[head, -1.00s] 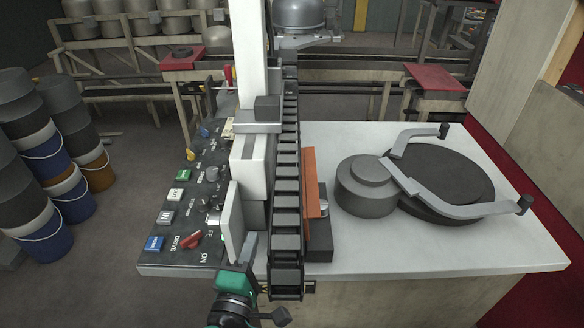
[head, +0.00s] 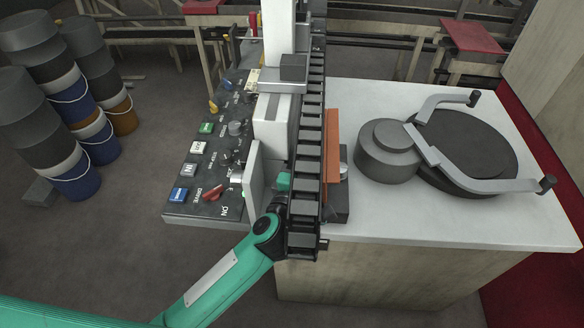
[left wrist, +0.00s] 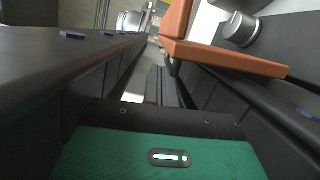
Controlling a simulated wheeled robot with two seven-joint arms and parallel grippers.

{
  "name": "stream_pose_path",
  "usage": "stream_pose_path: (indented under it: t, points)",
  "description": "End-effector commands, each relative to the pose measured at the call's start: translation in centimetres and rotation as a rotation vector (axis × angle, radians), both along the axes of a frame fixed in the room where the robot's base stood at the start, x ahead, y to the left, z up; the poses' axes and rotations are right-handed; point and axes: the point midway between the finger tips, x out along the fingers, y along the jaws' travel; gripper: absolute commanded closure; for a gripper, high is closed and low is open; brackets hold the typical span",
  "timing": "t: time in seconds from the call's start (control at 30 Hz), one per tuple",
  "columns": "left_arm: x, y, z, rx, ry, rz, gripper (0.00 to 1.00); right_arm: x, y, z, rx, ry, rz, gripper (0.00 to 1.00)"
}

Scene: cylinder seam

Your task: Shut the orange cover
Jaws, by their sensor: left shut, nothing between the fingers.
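The orange cover (head: 333,145) stands upright as a narrow plate just right of the black chain-like column in the head view. In the left wrist view the orange cover (left wrist: 222,58) is at the upper right, with a flat edge and an upright part. A grey round knob (left wrist: 240,28) is beside it there. My left arm reaches in from the lower left, and its end is mostly hidden behind the black column. In the left wrist view my left gripper (left wrist: 160,88) looks shut and empty, below and left of the cover, apart from it. My right gripper is not in view.
The black column (head: 306,150) stands between the control panel (head: 215,150) and the cover. A white table (head: 480,225) holds a grey cylinder (head: 388,160) and a dark disc with two curved arms. Stacked drums (head: 75,180) are at the left. The table's front right is bare.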

Motion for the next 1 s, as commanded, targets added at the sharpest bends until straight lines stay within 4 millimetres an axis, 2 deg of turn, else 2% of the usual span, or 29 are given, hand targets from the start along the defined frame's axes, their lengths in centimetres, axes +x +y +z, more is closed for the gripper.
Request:
stream_pose_path:
  t: [0.23, 0.67, 1.0]
  points:
    - [-0.1, -1.6, 0.2, 0.0, 0.001, -0.001, 1.0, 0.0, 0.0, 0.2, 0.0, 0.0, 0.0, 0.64]
    - [-0.1, -1.7, 0.2, 0.003, 0.0, -0.001, 1.0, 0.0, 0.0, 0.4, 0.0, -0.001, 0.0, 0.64]
    - [-0.1, -2.2, 0.5, 0.049, 0.0, 0.0, 1.0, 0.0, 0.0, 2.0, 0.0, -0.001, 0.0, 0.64]
